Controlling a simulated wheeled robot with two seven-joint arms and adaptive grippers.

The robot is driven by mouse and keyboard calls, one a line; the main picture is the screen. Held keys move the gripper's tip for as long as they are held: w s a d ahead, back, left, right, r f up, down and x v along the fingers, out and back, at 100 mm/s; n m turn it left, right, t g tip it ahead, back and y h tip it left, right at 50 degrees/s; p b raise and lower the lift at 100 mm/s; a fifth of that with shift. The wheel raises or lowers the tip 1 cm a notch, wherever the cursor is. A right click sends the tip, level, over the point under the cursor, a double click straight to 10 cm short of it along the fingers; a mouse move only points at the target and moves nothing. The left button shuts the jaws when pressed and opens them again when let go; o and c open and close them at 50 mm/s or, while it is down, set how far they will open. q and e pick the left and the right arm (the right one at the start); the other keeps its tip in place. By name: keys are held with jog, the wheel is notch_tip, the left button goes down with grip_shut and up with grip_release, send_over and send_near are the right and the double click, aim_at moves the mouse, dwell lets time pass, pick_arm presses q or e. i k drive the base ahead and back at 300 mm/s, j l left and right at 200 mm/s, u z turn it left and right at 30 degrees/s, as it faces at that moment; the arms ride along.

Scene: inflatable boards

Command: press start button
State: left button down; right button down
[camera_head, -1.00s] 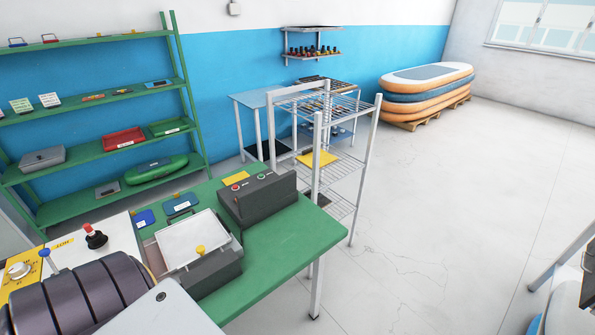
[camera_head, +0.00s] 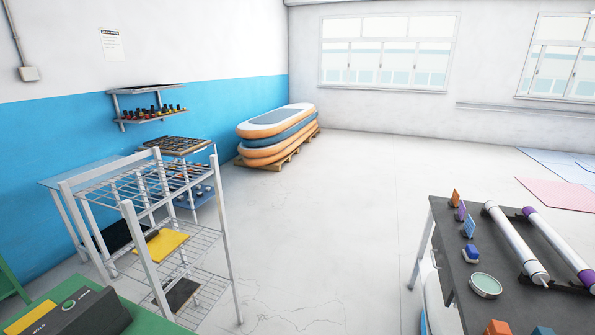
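A dark control box (camera_head: 92,316) sits on the green table (camera_head: 146,318) at the bottom left, cut off by the lower edge. A small green round button (camera_head: 69,304) shows on its top. The lettering beside it is too small to read, so I cannot tell whether it is the start button. Neither of my grippers is in view.
A wire shelf rack (camera_head: 218,185) stands beyond the green table. A dark table (camera_head: 509,300) with white rolls (camera_head: 513,240) is at the right. Stacked inflatable boards (camera_head: 275,125) lie on a pallet at the back. The floor between is clear.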

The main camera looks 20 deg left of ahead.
aim_at(68, 304)
jog(key=i+l+u, duration=0.1)
jog(key=i+u, duration=0.2)
jog(key=i, duration=0.5)
jog(key=i+u, duration=0.65)
jog(key=u, duration=0.2)
jog(key=i+u, duration=0.2)
jog(key=u, duration=0.25)
jog(key=i+l+u, duration=0.1)
jog(key=u, duration=0.35)
jog(key=i+l+u, duration=0.1)
jog(key=i+u, duration=0.2)
jog(key=u, duration=0.15)
jog(key=i+l+u, duration=0.2)
jog(key=u, duration=0.2)
jog(key=i+l+u, duration=0.3)
